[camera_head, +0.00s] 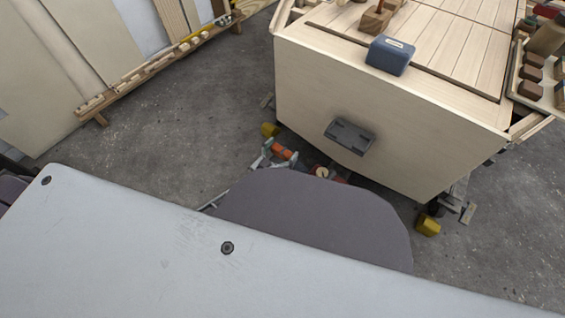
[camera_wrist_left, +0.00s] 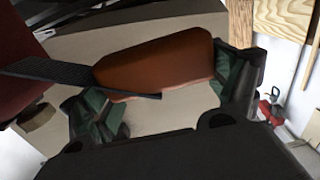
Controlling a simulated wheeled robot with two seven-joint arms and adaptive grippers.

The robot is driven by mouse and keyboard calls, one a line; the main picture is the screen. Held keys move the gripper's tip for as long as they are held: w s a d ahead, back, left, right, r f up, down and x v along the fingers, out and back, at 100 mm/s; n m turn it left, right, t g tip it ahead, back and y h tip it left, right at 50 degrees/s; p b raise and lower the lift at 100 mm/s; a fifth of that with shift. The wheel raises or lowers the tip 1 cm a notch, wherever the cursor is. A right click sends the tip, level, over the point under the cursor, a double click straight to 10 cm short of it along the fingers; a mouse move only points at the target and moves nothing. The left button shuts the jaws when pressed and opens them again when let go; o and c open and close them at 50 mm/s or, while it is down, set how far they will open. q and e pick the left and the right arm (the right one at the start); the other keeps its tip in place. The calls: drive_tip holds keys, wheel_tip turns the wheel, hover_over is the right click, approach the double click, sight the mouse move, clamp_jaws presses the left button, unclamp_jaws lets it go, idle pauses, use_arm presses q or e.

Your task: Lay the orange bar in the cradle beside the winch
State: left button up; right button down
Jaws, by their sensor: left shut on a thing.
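The orange bar (camera_head: 283,152) is between the fingers of my left gripper (camera_head: 279,155), low in front of the plywood hull in the head view. In the left wrist view the bar (camera_wrist_left: 165,62) lies across between the dark fingers with green pads, and the gripper is shut on it. A dark flat strip (camera_wrist_left: 60,72) overlaps the bar's lower left edge; I cannot tell whether they touch. Red parts with a pale round piece (camera_head: 321,171), possibly the winch, show right of the gripper, partly hidden by my own body. I cannot make out the cradle. My right gripper is not in view.
The plywood hull (camera_head: 380,125) stands close beyond the gripper, with a dark grey fitting (camera_head: 350,136) on its face and a blue box (camera_head: 390,55) on top. Yellow blocks (camera_head: 428,225) sit low beside it. Concrete floor (camera_head: 190,120) is open to the left.

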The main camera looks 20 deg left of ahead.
sight(283, 158)
use_arm(q)
drive_tip(key=shift+f+b, duration=0.85)
drive_tip(key=shift+f, duration=0.95)
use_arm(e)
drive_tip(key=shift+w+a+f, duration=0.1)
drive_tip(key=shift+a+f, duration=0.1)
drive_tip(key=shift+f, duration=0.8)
use_arm(q)
drive_tip(key=shift+f+b, duration=0.7)
drive_tip(key=shift+f, duration=0.45)
drive_tip(key=shift+f+b, duration=0.45)
drive_tip(key=shift+f, duration=0.3)
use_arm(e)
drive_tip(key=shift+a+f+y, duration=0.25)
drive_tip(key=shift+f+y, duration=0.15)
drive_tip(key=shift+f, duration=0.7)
use_arm(q)
drive_tip(key=shift+f, duration=0.1)
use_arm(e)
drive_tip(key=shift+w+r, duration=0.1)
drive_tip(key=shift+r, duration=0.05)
use_arm(q)
drive_tip(key=o, duration=0.9)
